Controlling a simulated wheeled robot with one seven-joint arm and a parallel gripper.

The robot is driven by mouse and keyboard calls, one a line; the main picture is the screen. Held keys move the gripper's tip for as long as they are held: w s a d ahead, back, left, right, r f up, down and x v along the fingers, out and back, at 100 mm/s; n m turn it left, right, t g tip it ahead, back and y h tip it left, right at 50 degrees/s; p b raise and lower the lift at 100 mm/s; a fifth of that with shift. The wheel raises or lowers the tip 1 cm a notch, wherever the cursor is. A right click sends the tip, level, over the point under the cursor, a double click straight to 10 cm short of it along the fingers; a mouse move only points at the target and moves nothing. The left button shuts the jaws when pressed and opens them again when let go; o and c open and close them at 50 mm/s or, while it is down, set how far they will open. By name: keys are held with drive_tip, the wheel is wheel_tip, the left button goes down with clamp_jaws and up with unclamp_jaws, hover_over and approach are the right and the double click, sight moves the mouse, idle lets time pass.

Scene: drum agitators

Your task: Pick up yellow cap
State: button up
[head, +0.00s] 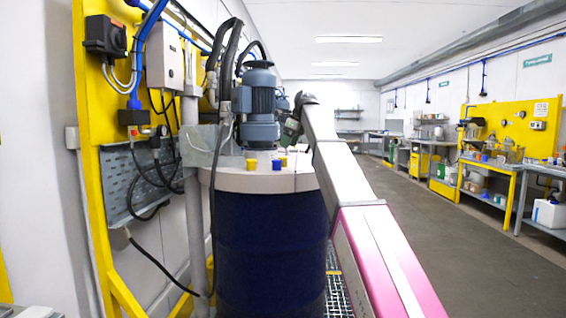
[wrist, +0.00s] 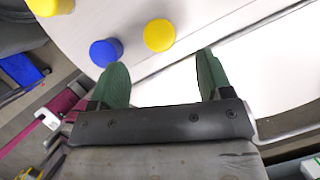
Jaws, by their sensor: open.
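Two yellow caps and a blue cap stand on the pale lid (head: 235,182) of a dark blue drum (head: 268,245). In the head view one yellow cap (head: 251,164) is left of the blue cap (head: 276,165), and the other yellow cap (head: 284,161) is just right of it. In the wrist view one yellow cap (wrist: 159,35) lies ahead of my open gripper (wrist: 161,61), lined up between its green fingertips and apart from them. The blue cap (wrist: 105,52) is beyond the left fingertip. The other yellow cap (wrist: 50,5) is cut by the top edge. Nothing is between the fingers.
A grey-blue motor (head: 260,105) stands above the lid, close behind the caps. A yellow wall panel (head: 92,150) with hoses and boxes is at the left. Workbenches (head: 490,165) line the right wall. The aisle floor (head: 455,235) is clear.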

sight(283, 158)
drive_tip(key=x, duration=0.7)
drive_tip(key=shift+f, duration=0.15)
drive_tip(key=c, duration=1)
